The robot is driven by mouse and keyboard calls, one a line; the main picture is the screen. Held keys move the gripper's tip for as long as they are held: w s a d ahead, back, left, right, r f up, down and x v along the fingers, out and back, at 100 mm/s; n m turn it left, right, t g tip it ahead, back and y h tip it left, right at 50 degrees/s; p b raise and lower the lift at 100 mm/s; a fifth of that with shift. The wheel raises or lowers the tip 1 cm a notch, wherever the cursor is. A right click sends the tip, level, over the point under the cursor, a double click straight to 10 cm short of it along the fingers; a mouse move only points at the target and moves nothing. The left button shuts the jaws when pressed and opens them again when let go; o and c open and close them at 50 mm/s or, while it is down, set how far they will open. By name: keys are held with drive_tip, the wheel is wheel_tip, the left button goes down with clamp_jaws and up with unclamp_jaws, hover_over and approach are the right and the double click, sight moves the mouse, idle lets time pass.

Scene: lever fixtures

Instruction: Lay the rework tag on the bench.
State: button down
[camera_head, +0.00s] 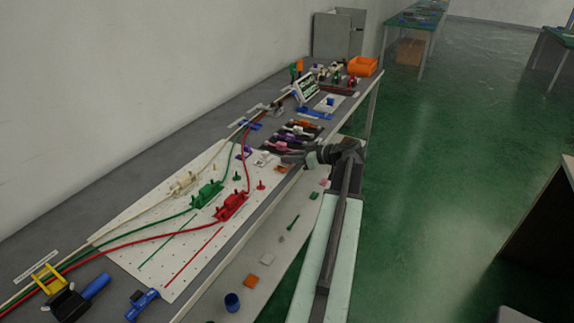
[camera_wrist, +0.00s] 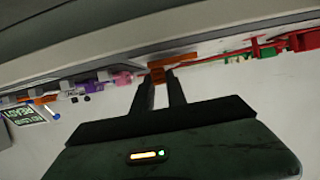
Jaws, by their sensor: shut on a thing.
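My gripper (camera_wrist: 168,82) is shut on a flat orange piece, which I take to be the rework tag (camera_wrist: 178,59). The tag shows edge-on as a thin strip across the fingertips in the wrist view. In the head view my gripper (camera_head: 288,159) is at the front edge of the grey bench (camera_head: 222,262), beside the pegboard's far end.
A white pegboard (camera_head: 135,235) carries red (camera_head: 231,206), green (camera_head: 206,194) and cream (camera_head: 184,183) fixtures with cables. Several coloured clips, a sign (camera_head: 307,88) and an orange bin (camera_head: 362,66) stand farther back. A lower shelf (camera_head: 262,240) holds small loose parts.

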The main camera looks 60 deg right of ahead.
drive_tip(key=shift+w+a+f, duration=0.1)
drive_tip(key=shift+w+f, duration=0.1)
drive_tip(key=shift+f, duration=0.25)
drive_tip(key=c, duration=1.3)
unclamp_jaws()
drive_tip(key=shift+c, duration=0.2)
drive_tip(key=shift+r+p, duration=0.25)
drive_tip(key=shift+p, duration=0.1)
drive_tip(key=p+v, duration=0.4)
drive_tip(key=v, duration=0.8)
